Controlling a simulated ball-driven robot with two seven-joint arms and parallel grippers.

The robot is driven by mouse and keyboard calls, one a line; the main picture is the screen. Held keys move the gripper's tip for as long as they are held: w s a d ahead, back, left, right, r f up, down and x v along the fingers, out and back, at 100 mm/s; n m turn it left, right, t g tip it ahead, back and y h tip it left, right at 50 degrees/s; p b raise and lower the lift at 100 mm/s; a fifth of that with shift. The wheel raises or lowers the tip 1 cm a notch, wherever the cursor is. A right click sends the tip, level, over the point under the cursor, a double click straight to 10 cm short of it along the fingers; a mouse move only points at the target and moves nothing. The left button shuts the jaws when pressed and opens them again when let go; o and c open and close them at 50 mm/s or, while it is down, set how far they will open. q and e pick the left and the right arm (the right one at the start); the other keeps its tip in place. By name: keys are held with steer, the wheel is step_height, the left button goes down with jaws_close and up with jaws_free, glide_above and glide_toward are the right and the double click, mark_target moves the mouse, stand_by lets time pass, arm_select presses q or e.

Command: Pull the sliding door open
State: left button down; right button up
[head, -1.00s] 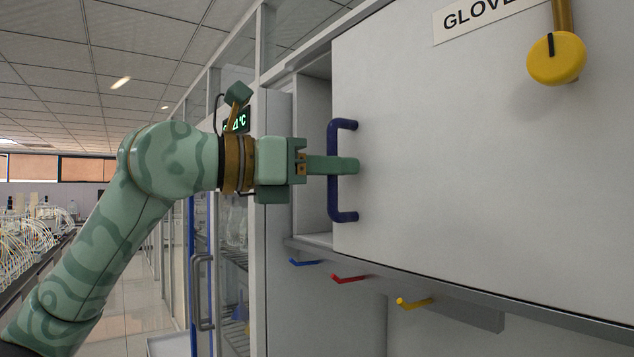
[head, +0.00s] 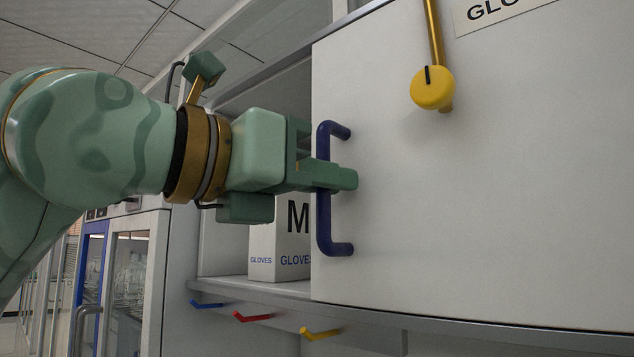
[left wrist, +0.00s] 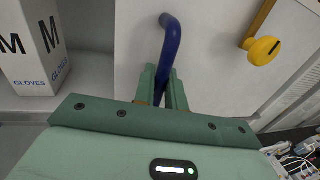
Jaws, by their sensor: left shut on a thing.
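The white sliding door (head: 480,200) covers the right part of a wall cabinet, and the cabinet's left part stands open. The door has an upright dark blue bar handle (head: 323,226) near its left edge. The handle also shows in the left wrist view (left wrist: 170,45). My left gripper (head: 340,177) is shut on the handle at about its middle, with the fingers on both sides of the bar. In the left wrist view the fingers (left wrist: 163,88) hide part of the bar. My right gripper is in neither view.
A white glove box (head: 270,240) marked M stands inside the open part. A yellow knob (head: 432,88) on a rod hangs in front of the door. Blue (head: 206,304), red (head: 252,317) and yellow (head: 320,333) hooks stick out below the cabinet shelf.

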arm_select(q)
steer(key=shift+r, duration=0.1)
steer(key=c, duration=1.5)
jaws_free()
steer(key=shift+c, duration=0.2)
steer(key=b+v, duration=0.3)
steer(key=v, duration=1.3)
steer(key=shift+s+a, duration=0.1)
